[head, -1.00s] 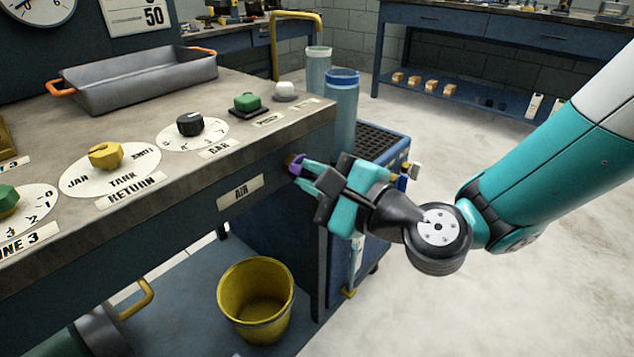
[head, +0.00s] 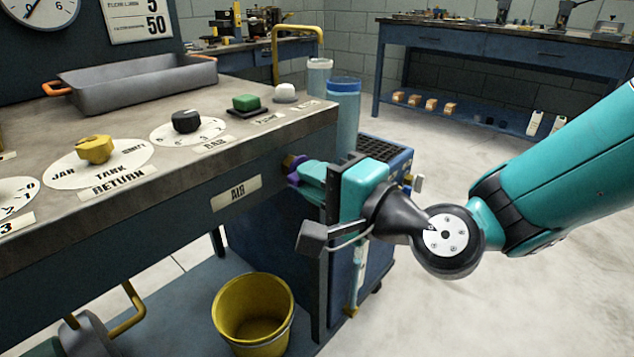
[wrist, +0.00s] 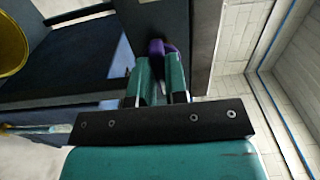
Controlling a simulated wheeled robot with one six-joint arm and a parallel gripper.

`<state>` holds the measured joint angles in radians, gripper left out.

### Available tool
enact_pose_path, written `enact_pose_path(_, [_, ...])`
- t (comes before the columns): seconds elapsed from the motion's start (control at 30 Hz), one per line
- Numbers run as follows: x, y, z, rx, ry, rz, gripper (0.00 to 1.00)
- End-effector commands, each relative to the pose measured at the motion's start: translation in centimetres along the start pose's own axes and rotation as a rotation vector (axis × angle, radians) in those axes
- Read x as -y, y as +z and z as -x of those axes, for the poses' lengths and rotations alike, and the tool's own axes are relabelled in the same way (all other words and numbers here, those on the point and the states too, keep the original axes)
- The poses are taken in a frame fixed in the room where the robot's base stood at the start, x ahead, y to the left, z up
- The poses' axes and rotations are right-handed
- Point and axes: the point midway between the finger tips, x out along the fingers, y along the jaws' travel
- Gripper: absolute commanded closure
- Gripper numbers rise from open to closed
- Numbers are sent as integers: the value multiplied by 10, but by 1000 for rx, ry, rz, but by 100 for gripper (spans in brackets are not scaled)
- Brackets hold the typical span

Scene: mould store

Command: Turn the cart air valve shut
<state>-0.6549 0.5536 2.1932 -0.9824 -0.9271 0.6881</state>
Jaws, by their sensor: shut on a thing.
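The air valve (head: 293,179) has a small purple handle with a brownish fitting behind it. It sits on the bench's front face, right of the AIR label (head: 238,193). My gripper (head: 300,173) reaches it from the right, its teal fingers shut on the purple handle. In the wrist view, the purple handle (wrist: 160,47) shows at the fingertips (wrist: 158,62). The fingers hide much of the handle, so I cannot tell its exact angle.
The bench top (head: 250,127) holds dials, a yellow knob (head: 95,149) and a grey tray (head: 140,84). A blue cart (head: 385,152) stands behind my gripper. A yellow bucket (head: 253,312) is below. Open floor lies to the right.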

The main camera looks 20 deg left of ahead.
Motion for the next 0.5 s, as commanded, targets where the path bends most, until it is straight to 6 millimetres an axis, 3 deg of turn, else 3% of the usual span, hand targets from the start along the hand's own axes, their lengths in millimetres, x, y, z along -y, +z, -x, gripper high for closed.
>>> enact_pose_path(0.43, [1, 3, -1, 8, -1, 9, 100])
enact_pose_path(0.47, [1, 3, -1, 8, -1, 9, 79])
enact_pose_path(0.5, [1, 3, -1, 8, -1, 9, 70])
